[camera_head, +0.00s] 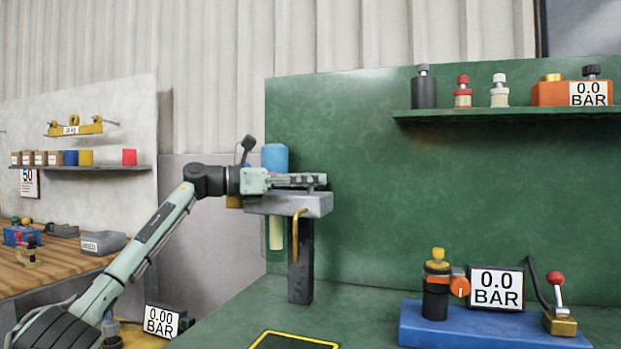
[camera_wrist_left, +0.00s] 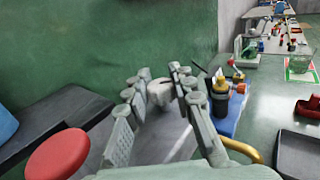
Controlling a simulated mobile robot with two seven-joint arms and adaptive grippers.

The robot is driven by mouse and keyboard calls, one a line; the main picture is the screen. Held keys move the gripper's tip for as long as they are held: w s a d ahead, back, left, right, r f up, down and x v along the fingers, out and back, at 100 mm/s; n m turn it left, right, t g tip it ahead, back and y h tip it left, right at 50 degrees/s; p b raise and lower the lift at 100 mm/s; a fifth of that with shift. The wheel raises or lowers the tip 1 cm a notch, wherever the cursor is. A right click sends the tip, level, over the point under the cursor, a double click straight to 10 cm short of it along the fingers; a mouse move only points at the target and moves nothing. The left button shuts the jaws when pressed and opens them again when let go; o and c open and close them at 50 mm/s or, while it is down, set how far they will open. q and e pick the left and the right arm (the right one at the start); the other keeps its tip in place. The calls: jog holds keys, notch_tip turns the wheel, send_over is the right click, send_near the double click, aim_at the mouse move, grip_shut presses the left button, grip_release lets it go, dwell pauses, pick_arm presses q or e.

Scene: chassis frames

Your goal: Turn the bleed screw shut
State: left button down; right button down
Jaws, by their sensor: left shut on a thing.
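A grey block (camera_head: 300,203) sits on a dark post (camera_head: 301,262) in front of the green back panel, with a yellow bent tube at its front. My left gripper (camera_head: 318,181) reaches in from the left, level, just above the block's top. In the left wrist view its fingers (camera_wrist_left: 160,90) are closed around a small pale knob (camera_wrist_left: 159,93), which seems to be the bleed screw; the fingers partly hide it. In the head view the knob is hidden by the fingers. My right gripper is in neither view.
A blue cylinder (camera_head: 274,158) stands behind my left gripper. A red round cap (camera_wrist_left: 58,154) is close at lower left in the wrist view. A blue-based pump (camera_head: 415,325) with a 0.0 BAR display (camera_head: 496,288) stands right. The bench between is mostly clear.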

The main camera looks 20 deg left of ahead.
pick_arm(q)
jog(key=shift+g, duration=0.3)
jog(key=c, duration=1.3)
grip_release()
jog(key=shift+o, duration=0.2)
notch_tip(320, 180, up, 10)
